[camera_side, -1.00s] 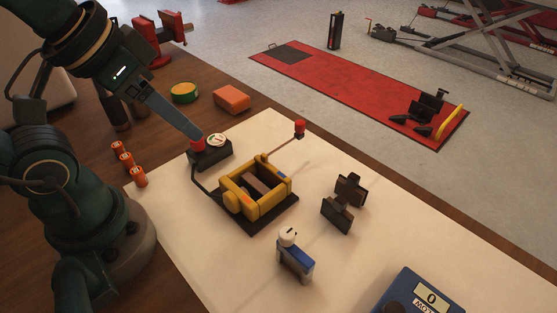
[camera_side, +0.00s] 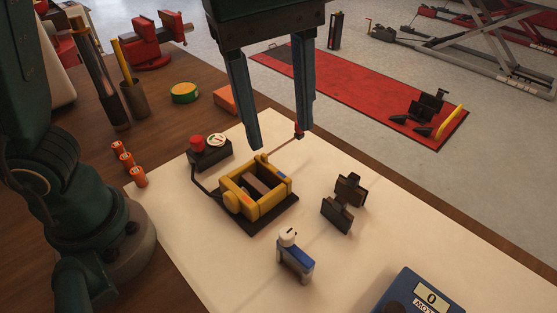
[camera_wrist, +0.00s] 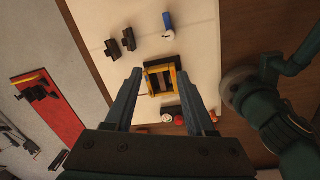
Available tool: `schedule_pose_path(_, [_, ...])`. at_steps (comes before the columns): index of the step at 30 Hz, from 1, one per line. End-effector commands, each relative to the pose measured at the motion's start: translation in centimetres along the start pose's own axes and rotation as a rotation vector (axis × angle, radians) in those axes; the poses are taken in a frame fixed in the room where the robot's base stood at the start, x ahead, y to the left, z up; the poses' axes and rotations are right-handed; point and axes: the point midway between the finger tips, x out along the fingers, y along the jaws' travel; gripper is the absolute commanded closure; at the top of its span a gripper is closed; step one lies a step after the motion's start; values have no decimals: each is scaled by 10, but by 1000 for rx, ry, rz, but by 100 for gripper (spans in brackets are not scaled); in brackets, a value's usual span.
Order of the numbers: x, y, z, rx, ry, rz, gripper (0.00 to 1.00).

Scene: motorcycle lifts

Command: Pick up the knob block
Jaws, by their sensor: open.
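The knob block (camera_side: 296,262) is a small blue and grey block with a round white knob on top. It stands upright on the pale mat, in front of the yellow frame. It also shows near the top of the wrist view (camera_wrist: 168,24). My gripper (camera_side: 278,141) points down with its two fingers spread apart and nothing between them. It is above and behind the yellow frame, well away from the knob block. In the wrist view the fingertips (camera_wrist: 152,69) reach toward the yellow frame.
The yellow frame (camera_side: 233,190) sits on a black plate, with a red-tipped lever. A black box with a red button (camera_side: 208,155) stands behind it. Two dark clip-like blocks (camera_side: 338,213) stand to the right. A blue display unit (camera_side: 425,295) is at the front.

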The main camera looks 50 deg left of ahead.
Motion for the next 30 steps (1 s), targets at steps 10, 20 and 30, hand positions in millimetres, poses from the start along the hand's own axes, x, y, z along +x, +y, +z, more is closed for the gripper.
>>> schedule_pose_path(10, [16,5,38,-256,26,-75,45])
schedule_pose_path(20, [36,3,52,-368,48,-103,45])
schedule_pose_path(30, [77,-2,50,-367,48,-104,45])
